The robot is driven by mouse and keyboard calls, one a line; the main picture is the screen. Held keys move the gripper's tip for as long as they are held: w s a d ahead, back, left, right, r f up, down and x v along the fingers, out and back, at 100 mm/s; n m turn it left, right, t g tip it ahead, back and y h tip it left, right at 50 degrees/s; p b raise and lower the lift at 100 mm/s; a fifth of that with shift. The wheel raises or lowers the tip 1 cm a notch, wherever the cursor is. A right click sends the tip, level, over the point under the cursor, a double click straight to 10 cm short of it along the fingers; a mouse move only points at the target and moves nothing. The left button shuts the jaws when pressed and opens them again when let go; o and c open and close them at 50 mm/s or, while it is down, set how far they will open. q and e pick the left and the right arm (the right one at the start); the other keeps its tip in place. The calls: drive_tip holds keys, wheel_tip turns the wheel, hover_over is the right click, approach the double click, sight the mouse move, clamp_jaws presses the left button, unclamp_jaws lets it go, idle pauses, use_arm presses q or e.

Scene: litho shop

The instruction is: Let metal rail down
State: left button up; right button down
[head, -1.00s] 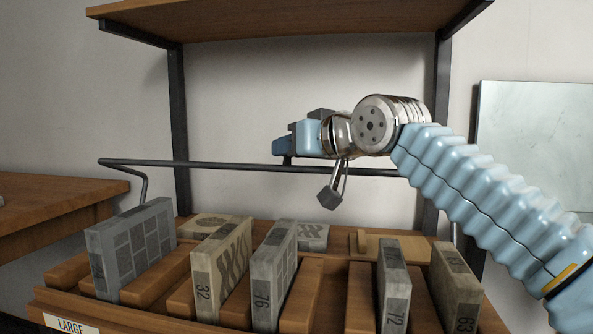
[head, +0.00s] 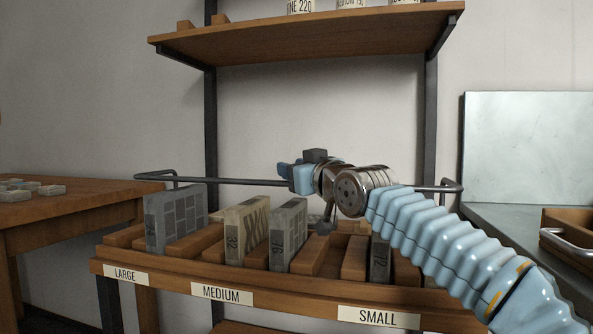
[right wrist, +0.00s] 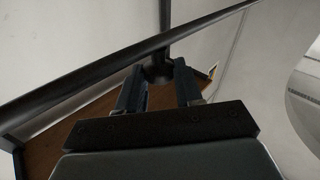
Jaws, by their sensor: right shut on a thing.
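The metal rail (head: 235,181) is a thin dark bar running across above the slotted rack, with bent ends at left and right. It also shows as a dark diagonal bar in the right wrist view (right wrist: 90,75). My right gripper (head: 288,178) is shut on the rail near its middle; its two fingers (right wrist: 160,88) show in the wrist view. The rail is just above the tops of the stone blocks in the head view. My forearm hides part of the rail's right side. My left gripper is not in view.
Upright numbered stone blocks (head: 177,220) stand in the wooden rack (head: 160,264), labelled LARGE, MEDIUM and SMALL. A wooden shelf (head: 310,45) hangs above. A wooden table (head: 80,205) stands left; a grey counter (head: 510,230) with a metal panel (head: 525,150) stands right.

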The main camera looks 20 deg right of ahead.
drive_tip(key=shift+f, duration=0.25)
drive_tip(key=c, duration=1.2)
unclamp_jaws()
drive_tip(key=o, duration=0.4)
drive_tip(key=shift+r, duration=0.1)
drive_tip(key=shift+s, duration=0.1)
drive_tip(key=s, duration=0.4)
drive_tip(key=s+d+b, duration=0.1)
drive_tip(key=s, duration=0.4)
drive_tip(key=s+d+f, duration=0.1)
drive_tip(key=s, duration=0.3)
drive_tip(key=shift+s, duration=0.3)
